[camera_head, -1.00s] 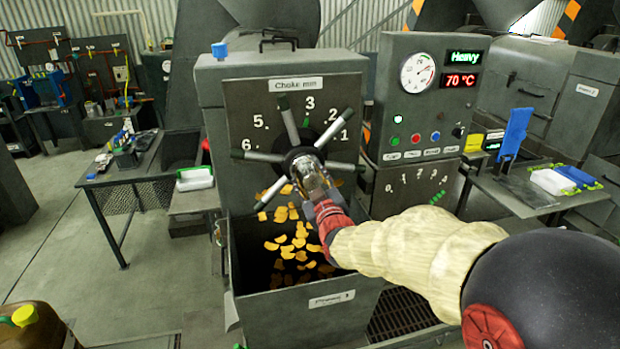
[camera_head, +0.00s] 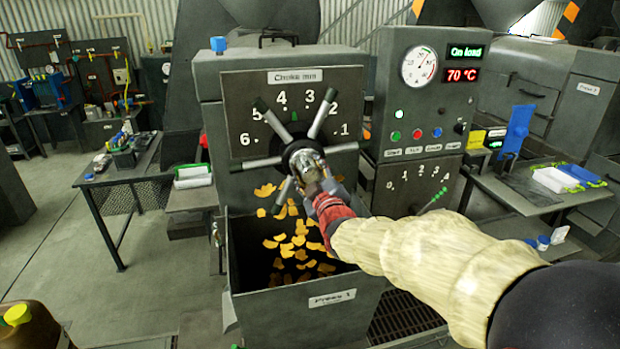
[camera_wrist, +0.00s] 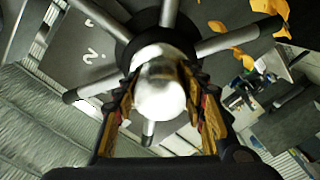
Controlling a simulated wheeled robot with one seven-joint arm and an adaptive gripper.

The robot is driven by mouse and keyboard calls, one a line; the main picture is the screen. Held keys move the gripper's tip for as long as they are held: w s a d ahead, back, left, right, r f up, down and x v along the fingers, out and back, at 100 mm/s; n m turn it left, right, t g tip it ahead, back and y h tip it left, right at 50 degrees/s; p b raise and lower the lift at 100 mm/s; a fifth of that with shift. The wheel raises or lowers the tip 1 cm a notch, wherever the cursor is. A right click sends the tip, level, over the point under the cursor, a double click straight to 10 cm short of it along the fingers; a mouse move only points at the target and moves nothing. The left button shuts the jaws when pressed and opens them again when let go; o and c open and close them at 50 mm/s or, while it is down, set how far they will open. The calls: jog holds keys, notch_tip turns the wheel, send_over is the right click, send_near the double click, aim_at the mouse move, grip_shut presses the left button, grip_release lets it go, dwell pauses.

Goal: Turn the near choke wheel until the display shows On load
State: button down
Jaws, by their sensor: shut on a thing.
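The near choke wheel (camera_head: 272,162) has several grey spokes with dark tips around a central hub. It stands in front of the dial plate marked "Choke mm" on Press 1. My gripper (camera_head: 310,178) is shut on the wheel's metal hub. In the wrist view the silvery hub (camera_wrist: 160,90) sits between my two fingers, with spokes fanning out behind. The display (camera_head: 466,52) reads "On load" in green, with 70 °C in red below it.
An open bin (camera_head: 290,285) of orange flakes sits below the wheel, labelled Press 1. A round gauge (camera_head: 419,66) and several buttons are on the control panel at right. Side tables stand left and right, the right one holding a white tray (camera_head: 556,180).

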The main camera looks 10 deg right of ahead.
jog(key=shift+n+b, duration=0.6)
jog(key=shift+n, duration=0.3)
jog(key=c, duration=1.1)
grip_release()
jog(key=shift+o, duration=0.2)
jog(key=s, duration=1.2)
